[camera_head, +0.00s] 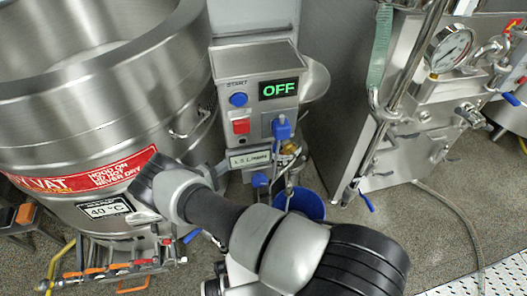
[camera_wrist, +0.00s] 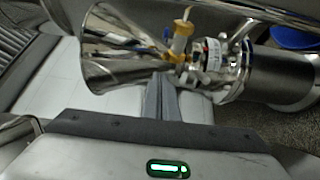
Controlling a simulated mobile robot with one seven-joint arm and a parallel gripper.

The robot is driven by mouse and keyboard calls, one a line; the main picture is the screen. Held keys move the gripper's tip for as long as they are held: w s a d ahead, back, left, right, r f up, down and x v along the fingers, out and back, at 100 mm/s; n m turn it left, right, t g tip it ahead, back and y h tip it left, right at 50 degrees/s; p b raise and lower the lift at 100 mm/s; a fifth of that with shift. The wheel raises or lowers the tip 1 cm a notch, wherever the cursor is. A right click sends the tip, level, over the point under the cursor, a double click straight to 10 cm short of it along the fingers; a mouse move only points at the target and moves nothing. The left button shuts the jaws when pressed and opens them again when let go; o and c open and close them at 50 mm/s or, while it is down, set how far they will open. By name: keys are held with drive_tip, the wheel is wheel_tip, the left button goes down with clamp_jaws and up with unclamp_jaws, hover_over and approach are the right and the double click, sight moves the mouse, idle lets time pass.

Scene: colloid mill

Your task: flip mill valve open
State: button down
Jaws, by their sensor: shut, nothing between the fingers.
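In the wrist view a cluster of metal pipe fittings with a yellow upright handle (camera_wrist: 181,38) lies just beyond my fingers. I cannot tell for certain whether this handle is the mill valve's. My gripper (camera_wrist: 162,98) is shut and empty, its fingertips close below the fittings; contact cannot be told. A flared metal part (camera_wrist: 115,70) is left of the fittings and a dark cylinder (camera_wrist: 285,75) is right of them. In the head view the control box (camera_head: 255,95) reads OFF, with a blue handle (camera_head: 282,127) at its front. My arm hides the area below, and my fingertips are not clear there.
A large steel vat (camera_head: 100,110) with a red warning band stands left of the control box. A blue bucket (camera_head: 306,204) sits on the floor behind my arm. A steel cabinet with a pressure gauge (camera_head: 449,48) stands at the right. Open floor lies at the lower right.

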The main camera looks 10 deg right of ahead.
sight(277, 145)
idle(0.3)
drive_tip(key=w+d+b, duration=0.1)
drive_tip(key=w+d, duration=0.1)
drive_tip(key=d, duration=0.9)
drive_tip(key=shift+w+d, duration=0.2)
drive_tip(key=shift+r, duration=0.1)
drive_tip(key=shift+s+d+n+t+y+p, duration=0.65)
drive_tip(key=shift+s+d+t+p, duration=0.2)
drive_tip(key=shift+s+p, duration=0.35)
drive_tip(key=shift+w+a, duration=0.1)
